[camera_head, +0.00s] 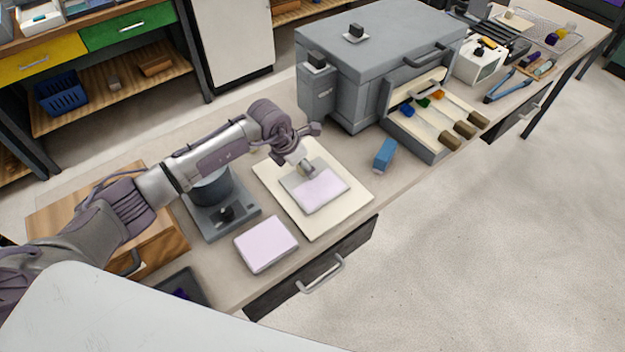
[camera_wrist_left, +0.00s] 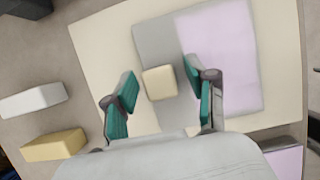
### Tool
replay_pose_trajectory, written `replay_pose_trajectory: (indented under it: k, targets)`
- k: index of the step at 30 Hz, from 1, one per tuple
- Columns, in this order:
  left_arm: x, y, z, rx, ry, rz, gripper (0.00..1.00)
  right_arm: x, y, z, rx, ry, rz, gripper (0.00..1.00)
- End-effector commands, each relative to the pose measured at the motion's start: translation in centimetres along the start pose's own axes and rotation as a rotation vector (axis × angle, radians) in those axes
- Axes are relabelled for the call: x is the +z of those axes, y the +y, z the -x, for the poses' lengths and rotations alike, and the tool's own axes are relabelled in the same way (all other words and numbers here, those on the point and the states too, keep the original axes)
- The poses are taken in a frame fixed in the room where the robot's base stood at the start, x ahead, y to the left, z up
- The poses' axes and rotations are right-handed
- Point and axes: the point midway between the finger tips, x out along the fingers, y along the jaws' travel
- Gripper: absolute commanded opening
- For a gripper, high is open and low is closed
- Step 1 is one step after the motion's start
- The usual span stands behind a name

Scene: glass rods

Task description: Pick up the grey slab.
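The grey slab (camera_head: 302,204) lies flat on a cream board (camera_head: 341,217) on the bench. A lilac pad (camera_head: 322,188) covers its right part. In the left wrist view the grey slab (camera_wrist_left: 157,42) shows beside the lilac pad (camera_wrist_left: 218,60), with a small cream block (camera_wrist_left: 160,82) on its bare part. My left gripper (camera_head: 306,166) is over the slab. In its wrist view the gripper (camera_wrist_left: 159,76) is open, its two green-padded fingers on either side of the cream block with gaps showing. I cannot tell its exact height. My right gripper is not in view.
A second lilac-topped block (camera_head: 266,244) lies in front of the board. A grey device (camera_head: 224,213) and wooden box (camera_head: 155,235) stand to the left. A large grey chest (camera_head: 375,60), blue block (camera_head: 385,154) and rod tray (camera_head: 428,145) are to the right.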

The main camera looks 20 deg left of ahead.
Motion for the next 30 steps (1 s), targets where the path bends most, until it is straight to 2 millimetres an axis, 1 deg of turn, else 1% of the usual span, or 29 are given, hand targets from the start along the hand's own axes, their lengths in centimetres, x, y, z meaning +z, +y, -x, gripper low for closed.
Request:
replay_pose_trajectory:
  k: [1,5,6,9,19,23,26,29,30]
  targets:
    - [0.0,0.0,0.0,0.0,0.0,0.0,0.44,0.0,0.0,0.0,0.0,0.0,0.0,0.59]
    - [0.0,0.0,0.0,0.0,0.0,0.0,0.22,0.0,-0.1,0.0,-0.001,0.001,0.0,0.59]
    - [0.0,0.0,0.1,0.0,0.0,0.0,0.15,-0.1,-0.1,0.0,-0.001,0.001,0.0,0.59]
    - [0.0,0.0,0.1,0.0,0.0,0.0,0.0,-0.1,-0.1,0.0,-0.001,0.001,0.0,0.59]
    - [0.1,0.1,0.2,0.001,-0.003,0.0,0.0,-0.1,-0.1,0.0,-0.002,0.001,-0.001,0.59]
    - [0.3,0.1,0.6,0.001,-0.004,0.0,0.0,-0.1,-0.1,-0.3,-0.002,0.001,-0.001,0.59]
    - [0.7,0.1,1.4,0.002,-0.005,-0.002,0.0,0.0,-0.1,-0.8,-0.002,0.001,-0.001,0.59]
    - [1.3,0.1,2.8,0.003,-0.008,-0.002,0.0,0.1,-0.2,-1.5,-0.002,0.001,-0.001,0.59]
    - [1.6,0.1,3.5,0.003,-0.007,-0.003,0.0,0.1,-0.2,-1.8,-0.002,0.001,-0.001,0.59]
